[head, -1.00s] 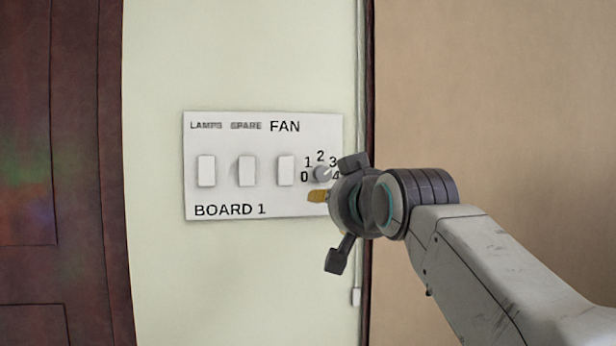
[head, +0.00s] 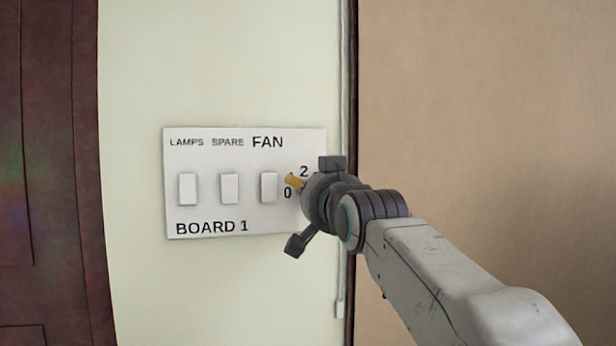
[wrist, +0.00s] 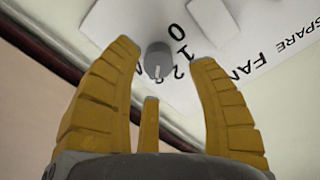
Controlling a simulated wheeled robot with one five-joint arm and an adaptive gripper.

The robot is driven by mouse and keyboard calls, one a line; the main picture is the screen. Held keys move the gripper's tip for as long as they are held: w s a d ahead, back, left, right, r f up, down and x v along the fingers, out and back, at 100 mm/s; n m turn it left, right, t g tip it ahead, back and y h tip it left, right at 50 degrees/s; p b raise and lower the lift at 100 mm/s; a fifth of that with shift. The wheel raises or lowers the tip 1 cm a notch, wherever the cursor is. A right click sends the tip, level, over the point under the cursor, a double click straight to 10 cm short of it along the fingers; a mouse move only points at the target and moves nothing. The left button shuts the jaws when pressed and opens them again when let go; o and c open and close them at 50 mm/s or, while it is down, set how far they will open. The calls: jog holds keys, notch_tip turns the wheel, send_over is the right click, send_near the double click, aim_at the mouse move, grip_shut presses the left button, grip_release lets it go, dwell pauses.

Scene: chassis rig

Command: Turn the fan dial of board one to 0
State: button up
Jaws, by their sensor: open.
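Board one (head: 205,212) is a white plate on the pale wall, with three rocker switches and the fan dial's numbers at its right end. In the head view the dial itself is hidden behind my gripper (head: 292,181). In the wrist view the fan dial (wrist: 157,62) is a small grey knob, and its pale mark seems to point toward 3. My gripper (wrist: 165,54) is open, its yellow fingers spread on either side of the dial. I cannot tell whether they touch the plate; the dial looks free between the tips.
A fan rocker switch (head: 269,187) sits just left of the dial. A vertical conduit (head: 344,90) and dark trim run right of the board, beside a tan wall (head: 450,100). A dark door (head: 50,150) stands at the left.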

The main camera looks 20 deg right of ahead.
jog(key=shift+w+p, duration=0.55)
jog(key=shift+w, duration=0.9)
jog(key=c, duration=0.7)
jog(key=shift+r, duration=0.2)
grip_shut()
jog(key=shift+s, duration=0.1)
